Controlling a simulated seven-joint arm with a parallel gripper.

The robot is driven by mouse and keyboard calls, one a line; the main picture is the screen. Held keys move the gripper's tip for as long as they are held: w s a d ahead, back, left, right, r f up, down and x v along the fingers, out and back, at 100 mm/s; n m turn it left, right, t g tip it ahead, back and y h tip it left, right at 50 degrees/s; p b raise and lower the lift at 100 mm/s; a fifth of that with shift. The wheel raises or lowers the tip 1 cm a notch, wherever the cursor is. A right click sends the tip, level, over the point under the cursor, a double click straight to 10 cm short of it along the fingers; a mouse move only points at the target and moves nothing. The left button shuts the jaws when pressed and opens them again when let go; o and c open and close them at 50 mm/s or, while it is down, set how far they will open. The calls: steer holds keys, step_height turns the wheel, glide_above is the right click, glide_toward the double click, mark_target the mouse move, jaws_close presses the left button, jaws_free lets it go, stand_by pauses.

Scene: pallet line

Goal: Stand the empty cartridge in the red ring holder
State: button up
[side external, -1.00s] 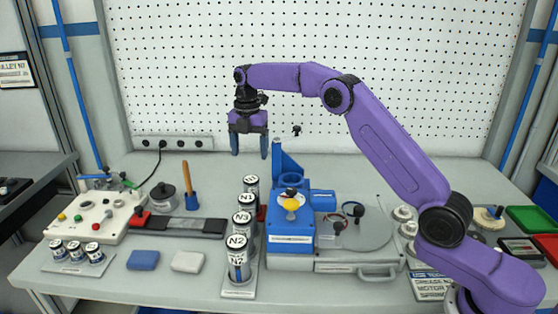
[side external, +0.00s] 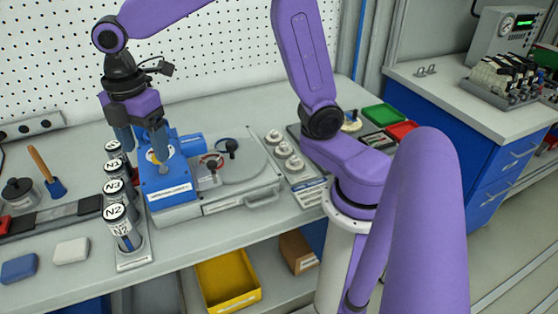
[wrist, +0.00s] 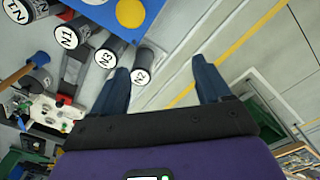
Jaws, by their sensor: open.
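A row of dark, white-topped cartridges marked N1, N3 and N2 stands beside the blue unit. The N2 cartridge (side external: 121,228) is nearest the table's front edge, with the N3 cartridge (side external: 115,187) behind it. The wrist view also shows the N2 cartridge (wrist: 142,76) and N3 cartridge (wrist: 108,58). I cannot tell which cartridge is empty. A small red ring (side external: 210,161) lies on the grey plate; I cannot tell whether it is the red ring holder. My gripper (side external: 145,153) is open and empty, pointing down. In the side view its fingers overlap the cartridges and blue unit.
The blue unit (side external: 167,190) with a yellow disc stands right of the row. A grey plate (side external: 242,168) adjoins it. Blue (side external: 19,269) and white (side external: 71,251) blocks lie left. A wooden-handled tool (side external: 46,172) stands upright behind them. The table's front edge is close to the N2 cartridge.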

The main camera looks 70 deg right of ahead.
steer(key=s+d+f+m, duration=0.2)
steer(key=s+d, duration=0.2)
steer(key=s, duration=0.7)
steer(key=s+d+f+m, duration=0.3)
steer(key=s+d, duration=0.2)
steer(key=s, duration=0.7)
steer(key=shift+s+d+m, duration=0.15)
steer(key=shift+s+m, duration=0.1)
steer(key=shift+m, duration=0.05)
